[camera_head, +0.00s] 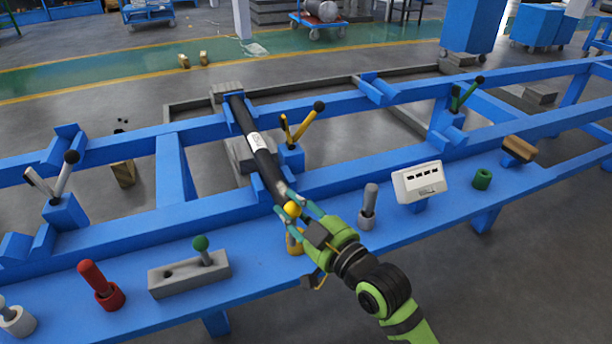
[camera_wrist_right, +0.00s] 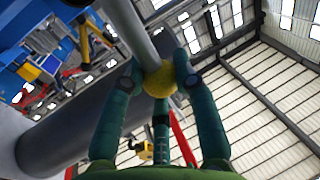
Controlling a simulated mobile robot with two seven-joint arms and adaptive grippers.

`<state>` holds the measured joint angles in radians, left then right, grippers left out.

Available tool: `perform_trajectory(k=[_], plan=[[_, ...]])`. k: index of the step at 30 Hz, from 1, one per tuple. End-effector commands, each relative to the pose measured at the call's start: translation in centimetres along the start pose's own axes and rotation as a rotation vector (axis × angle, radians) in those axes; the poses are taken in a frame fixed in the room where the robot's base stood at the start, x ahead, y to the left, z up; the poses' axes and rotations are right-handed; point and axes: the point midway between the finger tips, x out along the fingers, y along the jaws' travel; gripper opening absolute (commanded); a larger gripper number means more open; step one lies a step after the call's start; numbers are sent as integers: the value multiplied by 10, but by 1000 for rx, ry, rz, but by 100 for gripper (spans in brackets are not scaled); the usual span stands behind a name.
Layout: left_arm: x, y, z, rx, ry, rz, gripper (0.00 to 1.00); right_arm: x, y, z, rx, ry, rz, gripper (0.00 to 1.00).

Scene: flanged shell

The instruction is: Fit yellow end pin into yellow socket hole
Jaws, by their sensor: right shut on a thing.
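The yellow end pin has a yellow ball head (camera_head: 292,209) and a grey shaft, clearest in the right wrist view (camera_wrist_right: 158,80). My right gripper (camera_head: 297,207) is shut on the ball, a finger on each side. The yellow socket (camera_head: 294,243) stands on the blue front rail just below the ball in the head view, partly hidden by my gripper. Its hole is not visible, and I cannot tell the gap between pin and socket. My left gripper is not in view.
A dark shell (camera_head: 259,147) lies across the blue frame, its near end close to my gripper. A grey pin (camera_head: 369,203) and a white box (camera_head: 420,182) stand right. A grey block with a green knob (camera_head: 190,273) and a red pin (camera_head: 98,281) stand left.

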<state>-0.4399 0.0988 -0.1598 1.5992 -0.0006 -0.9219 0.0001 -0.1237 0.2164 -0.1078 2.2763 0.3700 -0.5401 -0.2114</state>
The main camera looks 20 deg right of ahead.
Motion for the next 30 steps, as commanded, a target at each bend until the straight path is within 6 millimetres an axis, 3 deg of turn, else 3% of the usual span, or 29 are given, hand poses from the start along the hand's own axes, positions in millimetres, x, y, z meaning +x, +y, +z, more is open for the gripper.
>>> perform_trajectory(k=[3,9,25,30], plan=[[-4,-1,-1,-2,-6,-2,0,26,16,-12,-38,15,-68,0],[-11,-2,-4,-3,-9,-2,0,44,33,-27,-55,22,-115,0],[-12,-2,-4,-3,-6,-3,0,46,35,-30,-56,23,-117,0],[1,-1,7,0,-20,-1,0,45,35,-27,-59,21,-115,0]])
